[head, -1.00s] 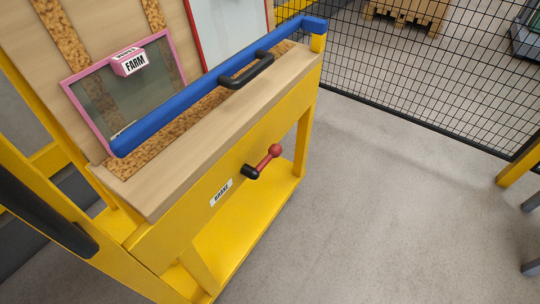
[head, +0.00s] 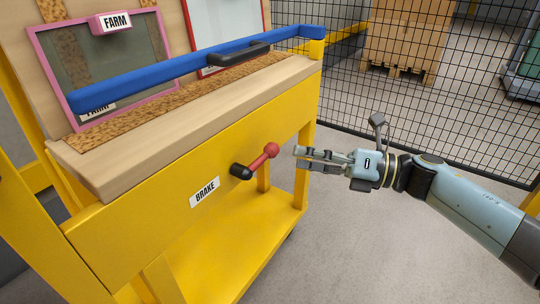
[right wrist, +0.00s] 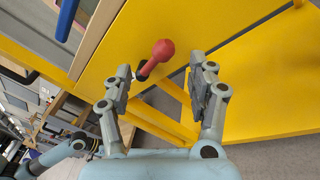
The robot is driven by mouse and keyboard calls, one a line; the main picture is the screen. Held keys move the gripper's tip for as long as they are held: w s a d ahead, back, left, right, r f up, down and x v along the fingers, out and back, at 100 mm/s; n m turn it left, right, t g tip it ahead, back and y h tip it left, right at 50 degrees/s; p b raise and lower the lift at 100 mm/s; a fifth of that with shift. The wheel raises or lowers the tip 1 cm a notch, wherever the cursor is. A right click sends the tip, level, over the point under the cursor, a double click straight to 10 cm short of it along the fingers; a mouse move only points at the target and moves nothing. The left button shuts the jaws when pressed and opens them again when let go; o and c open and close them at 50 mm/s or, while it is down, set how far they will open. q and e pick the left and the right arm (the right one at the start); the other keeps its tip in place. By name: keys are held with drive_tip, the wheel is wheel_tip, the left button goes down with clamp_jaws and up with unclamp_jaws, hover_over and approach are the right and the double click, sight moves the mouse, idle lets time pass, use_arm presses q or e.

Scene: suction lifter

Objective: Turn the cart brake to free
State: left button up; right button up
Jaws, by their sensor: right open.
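The brake lever (head: 262,158) is a red handle with a round knob on a black hub (head: 241,171). It sticks out from the yellow side of the cart (head: 130,235), pointing up and right in the head view. A white BRAKE label (head: 204,192) is beside the hub. My right gripper (head: 301,158) is open and empty, just right of the knob and apart from it. In the right wrist view the red lever (right wrist: 160,54) shows beyond and between the open fingers (right wrist: 160,85). My left gripper is not in view.
A black mesh fence (head: 440,110) is behind my right arm. Grey floor right of the cart is clear.

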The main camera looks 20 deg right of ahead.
sight(271, 150)
drive_tip(key=b+x, duration=0.1)
drive_tip(key=x, duration=0.6)
drive_tip(key=shift+w+a, duration=0.1)
drive_tip(key=shift+a, duration=0.05)
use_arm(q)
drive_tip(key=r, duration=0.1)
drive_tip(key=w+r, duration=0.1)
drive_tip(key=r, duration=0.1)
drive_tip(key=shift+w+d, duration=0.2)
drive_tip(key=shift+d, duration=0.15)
use_arm(e)
drive_tip(key=shift+f, duration=0.1)
clamp_jaws()
